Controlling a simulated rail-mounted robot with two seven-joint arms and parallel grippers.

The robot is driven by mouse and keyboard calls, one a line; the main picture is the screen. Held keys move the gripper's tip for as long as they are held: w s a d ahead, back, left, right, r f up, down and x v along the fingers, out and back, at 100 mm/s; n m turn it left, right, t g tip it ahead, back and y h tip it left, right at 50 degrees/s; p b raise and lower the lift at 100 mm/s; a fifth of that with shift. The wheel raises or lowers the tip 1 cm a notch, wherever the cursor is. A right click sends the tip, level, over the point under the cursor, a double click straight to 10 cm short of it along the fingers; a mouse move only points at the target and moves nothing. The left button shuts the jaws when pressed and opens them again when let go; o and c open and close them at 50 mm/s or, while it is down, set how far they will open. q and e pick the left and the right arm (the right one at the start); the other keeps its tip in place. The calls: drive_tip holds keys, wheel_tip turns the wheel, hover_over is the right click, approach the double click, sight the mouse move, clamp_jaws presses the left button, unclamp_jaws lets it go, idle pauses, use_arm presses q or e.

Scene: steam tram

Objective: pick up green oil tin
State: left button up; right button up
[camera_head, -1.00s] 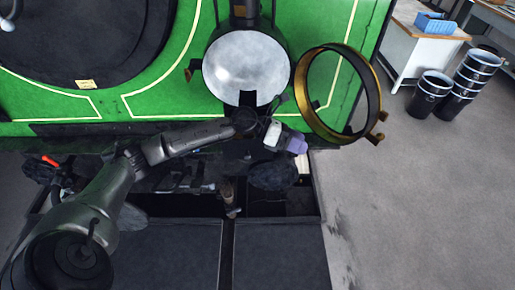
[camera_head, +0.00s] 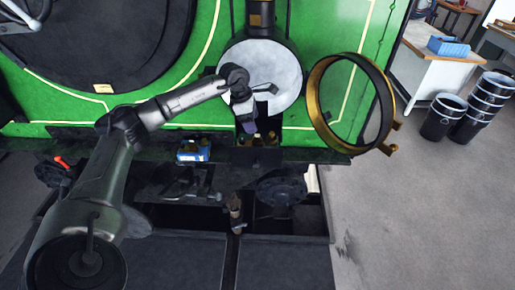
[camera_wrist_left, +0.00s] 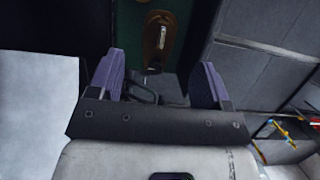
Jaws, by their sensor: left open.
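My left gripper (camera_head: 247,124) points down in front of the round white lamp face, just above a small dark holder (camera_head: 258,158). Small brass-coloured tops show in the holder; I cannot tell if one belongs to the green oil tin. In the left wrist view the open, empty gripper (camera_wrist_left: 158,85) has two purple fingers apart. Beyond them is a dark green surface with a brass oval fitting (camera_wrist_left: 159,38); I cannot tell if it is the tin. The right gripper is not in view.
The open brass lamp ring (camera_head: 318,100) stands out to the right of the lamp face (camera_head: 282,62). A blue and white box (camera_head: 193,151) sits on the ledge left of the gripper. Black buckets (camera_head: 441,118) stand on the floor at right.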

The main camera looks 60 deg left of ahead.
sight(258, 136)
use_arm(q)
drive_tip(key=shift+x, duration=1.5)
drive_tip(key=p+x, duration=0.1)
drive_tip(key=x, duration=0.3)
drive_tip(key=shift+d+f+p, duration=0.15)
drive_tip(key=shift+d+p, duration=0.05)
drive_tip(key=shift+p, duration=0.2)
drive_tip(key=shift+w+f, duration=0.15)
drive_tip(key=shift+f, duration=0.3)
drive_tip(key=shift+c, duration=0.2)
drive_tip(key=c, duration=0.8)
clamp_jaws()
